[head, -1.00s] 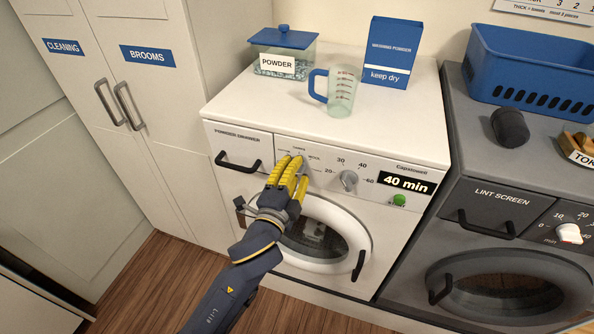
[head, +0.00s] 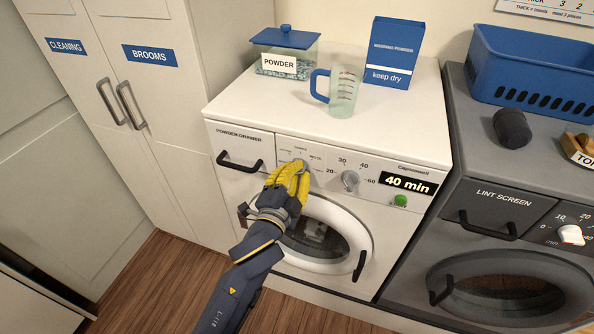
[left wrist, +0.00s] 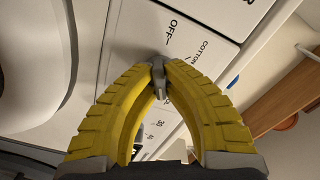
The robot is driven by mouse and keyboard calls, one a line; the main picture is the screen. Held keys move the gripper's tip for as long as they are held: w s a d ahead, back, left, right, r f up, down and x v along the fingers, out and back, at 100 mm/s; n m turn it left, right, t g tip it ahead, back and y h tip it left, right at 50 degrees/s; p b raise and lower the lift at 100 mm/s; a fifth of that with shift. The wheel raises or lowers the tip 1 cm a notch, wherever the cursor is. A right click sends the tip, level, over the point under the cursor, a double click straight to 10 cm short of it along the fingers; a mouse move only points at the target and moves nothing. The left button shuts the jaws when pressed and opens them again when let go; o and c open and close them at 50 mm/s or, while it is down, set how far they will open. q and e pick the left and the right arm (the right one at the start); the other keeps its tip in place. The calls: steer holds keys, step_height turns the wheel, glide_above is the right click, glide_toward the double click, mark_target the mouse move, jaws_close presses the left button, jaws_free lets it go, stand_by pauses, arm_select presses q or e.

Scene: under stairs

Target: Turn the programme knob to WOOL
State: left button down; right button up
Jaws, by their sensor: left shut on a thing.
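The programme knob (head: 303,164) is on the upper panel of the white washing machine (head: 385,232), right of the powder drawer. My left gripper (head: 298,171) is shut on it, and its yellow fingers cover most of it. The small WOOL label (head: 317,158) is just right of the fingertips. In the left wrist view, the two yellow fingers (left wrist: 158,68) meet in front of the panel, with the OFF (left wrist: 170,29) and COTTON (left wrist: 201,50) labels beyond them. I cannot tell where the knob's pointer stands. My right gripper is not in view.
Right of the fingers are a second knob (head: 350,180), a 40 min display (head: 408,184) and a green start button (head: 400,200). A measuring jug (head: 344,92), a powder tub (head: 284,55) and a washing powder box (head: 393,55) stand on the machine top.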

arm_select(q)
steer(key=shift+n, duration=1.1)
steer(key=c, duration=1.5)
jaws_free()
steer(key=v, duration=1.2)
